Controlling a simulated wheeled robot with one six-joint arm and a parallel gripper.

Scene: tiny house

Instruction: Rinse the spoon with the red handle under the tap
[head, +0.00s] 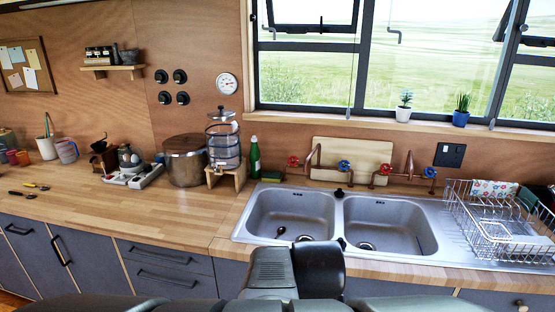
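No red-handled spoon can be made out for sure. Two small utensils lie on the far left of the wooden counter. One is dark (22,195), and the other has a yellowish part (36,186). A small dark object (280,231) is in the left sink basin (262,215), too small to identify. The copper tap pipes (312,160) have red and blue knobs and stand behind the double sink. I cannot tell if water runs. Dark parts of my arm show at the bottom centre, in front of the sink. My gripper's fingers do not show.
A wire dish rack (490,228) stands right of the right basin (385,225). A green bottle (254,158), a glass dispenser (223,145) and a metal pot (185,162) stand left of the sink. The counter front at left is mostly clear.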

